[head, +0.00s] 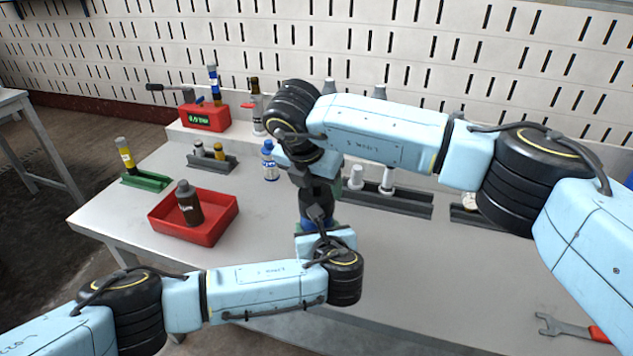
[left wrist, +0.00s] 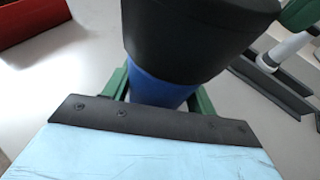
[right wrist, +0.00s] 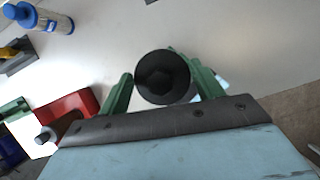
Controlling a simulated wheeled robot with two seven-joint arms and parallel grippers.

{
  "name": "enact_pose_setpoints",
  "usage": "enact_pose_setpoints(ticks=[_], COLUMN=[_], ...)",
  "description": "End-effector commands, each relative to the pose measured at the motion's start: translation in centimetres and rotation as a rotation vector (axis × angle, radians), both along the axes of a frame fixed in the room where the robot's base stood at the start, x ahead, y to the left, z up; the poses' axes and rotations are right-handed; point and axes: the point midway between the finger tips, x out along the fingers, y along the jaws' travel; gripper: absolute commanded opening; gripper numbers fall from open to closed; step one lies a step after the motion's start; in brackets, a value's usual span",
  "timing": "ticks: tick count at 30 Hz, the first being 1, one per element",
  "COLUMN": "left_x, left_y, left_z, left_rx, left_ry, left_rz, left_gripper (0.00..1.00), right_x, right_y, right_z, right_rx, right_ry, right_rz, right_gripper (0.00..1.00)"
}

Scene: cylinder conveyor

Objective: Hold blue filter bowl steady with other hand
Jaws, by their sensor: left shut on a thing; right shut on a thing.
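The blue filter bowl (left wrist: 158,91) is upright under a wide black cylindrical part (left wrist: 195,40) in the left wrist view. The green fingers of my left gripper (left wrist: 158,98) are shut on the bowl from both sides. In the head view only a little blue of the bowl (head: 307,226) shows between my two wrists. The joint between bowl and black part is partly hidden.
A red tray (head: 222,229) with a dark bottle (head: 188,204) stands to the left. Behind are a blue-and-white bottle (head: 269,163), a red device (head: 203,116) and dark racks (head: 400,205). A wrench (head: 560,327) lies front right. The table's right middle is clear.

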Motion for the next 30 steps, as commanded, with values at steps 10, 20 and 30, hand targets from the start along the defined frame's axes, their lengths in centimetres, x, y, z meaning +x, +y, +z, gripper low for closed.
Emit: enact_pose_setpoints(ticks=[10, 20, 30], left_x=[0.01, 0.01, 0.02], left_y=[0.05, 0.07, 0.08], left_z=[-0.03, -0.03, -0.04], left_rx=[-0.001, 0.0, 0.0], left_ry=[0.001, 0.0, 0.0], left_rz=[0.001, 0.002, 0.002], left_gripper=[0.3, 0.3, 0.3], right_x=[-0.01, 0.0, 0.01], right_y=[0.07, -0.05, 0.05], right_z=[-0.02, -0.02, -0.02], right_rx=[-0.001, -0.002, -0.002], right_ry=[0.001, 0.0, 0.0], right_rz=[-0.457, -0.509, -0.789], right_gripper=[0.34, 0.34, 0.34])
